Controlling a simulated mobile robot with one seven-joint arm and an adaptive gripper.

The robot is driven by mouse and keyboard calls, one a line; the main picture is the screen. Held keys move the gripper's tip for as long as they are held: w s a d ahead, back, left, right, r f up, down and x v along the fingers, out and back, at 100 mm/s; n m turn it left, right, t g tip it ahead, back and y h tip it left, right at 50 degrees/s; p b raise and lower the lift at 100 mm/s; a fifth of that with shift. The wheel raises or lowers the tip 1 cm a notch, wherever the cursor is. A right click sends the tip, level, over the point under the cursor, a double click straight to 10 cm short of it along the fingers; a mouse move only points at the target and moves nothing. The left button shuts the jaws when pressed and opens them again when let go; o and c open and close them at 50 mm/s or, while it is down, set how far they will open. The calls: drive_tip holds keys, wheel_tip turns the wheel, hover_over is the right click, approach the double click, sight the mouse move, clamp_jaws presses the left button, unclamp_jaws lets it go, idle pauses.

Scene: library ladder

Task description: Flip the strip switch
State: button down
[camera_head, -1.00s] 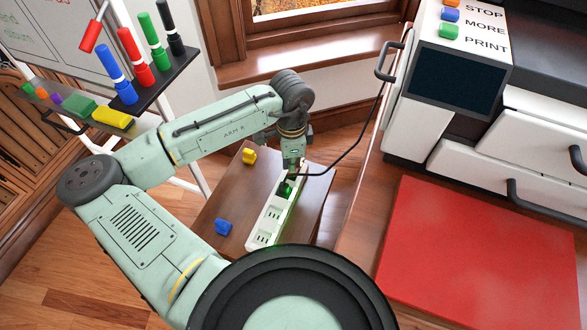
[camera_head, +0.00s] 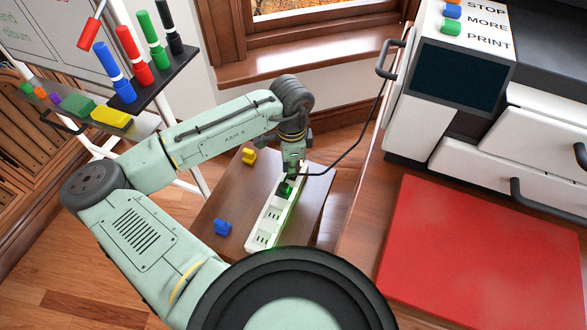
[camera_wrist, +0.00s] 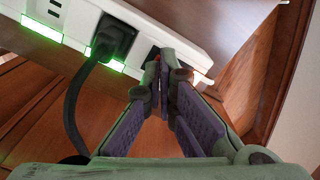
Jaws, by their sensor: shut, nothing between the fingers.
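The white power strip (camera_head: 262,223) lies on a small brown table. It also crosses the top of the wrist view (camera_wrist: 163,38). Green light glows along its edge, with a paler light near my fingertips. A black plug (camera_wrist: 112,40) sits in one socket, its cable hanging down. My gripper (camera_head: 291,174) is over the strip's far end. In the wrist view my gripper (camera_wrist: 161,66) is shut and empty, its tips at a dark switch recess with a bit of red showing. The tips hide most of the switch; I cannot tell its position or whether they touch it.
A yellow block (camera_head: 249,156) and a blue block (camera_head: 222,227) lie on the small table (camera_head: 215,205) left of the strip. A black cable (camera_head: 350,145) runs from the strip toward the white machine (camera_head: 420,115). A red mat (camera_head: 480,255) lies at right.

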drive_tip(key=shift+f, duration=0.2)
drive_tip(key=shift+r, duration=0.15)
wheel_tip(320, 180, up, 7)
drive_tip(key=p, duration=0.6)
idle(0.6)
